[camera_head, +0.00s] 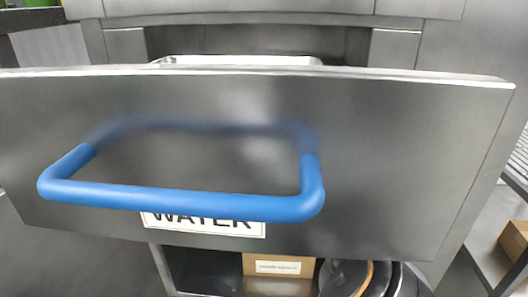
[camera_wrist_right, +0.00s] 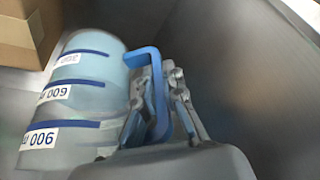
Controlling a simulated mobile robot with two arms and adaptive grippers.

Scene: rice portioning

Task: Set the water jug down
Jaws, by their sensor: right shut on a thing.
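The water jug (camera_wrist_right: 75,110) shows in the right wrist view as a pale blue, see-through cylinder. It has dark blue bands, white number labels and a blue handle (camera_wrist_right: 158,100) on its right side. My right gripper (camera_wrist_right: 157,80) is shut on this handle, with one finger on each side. Whether the jug's base touches a surface is hidden. In the head view a steel drawer front with a blue bar handle (camera_head: 190,200) fills the middle. A partly covered WATER label (camera_head: 215,228) is on it. Neither gripper shows in the head view.
In the right wrist view a cardboard box (camera_wrist_right: 22,35) stands close behind the jug and a grey wall (camera_wrist_right: 255,70) rises on the right. Below the drawer front in the head view are a labelled box (camera_head: 278,266) and a dark round object (camera_head: 342,278).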

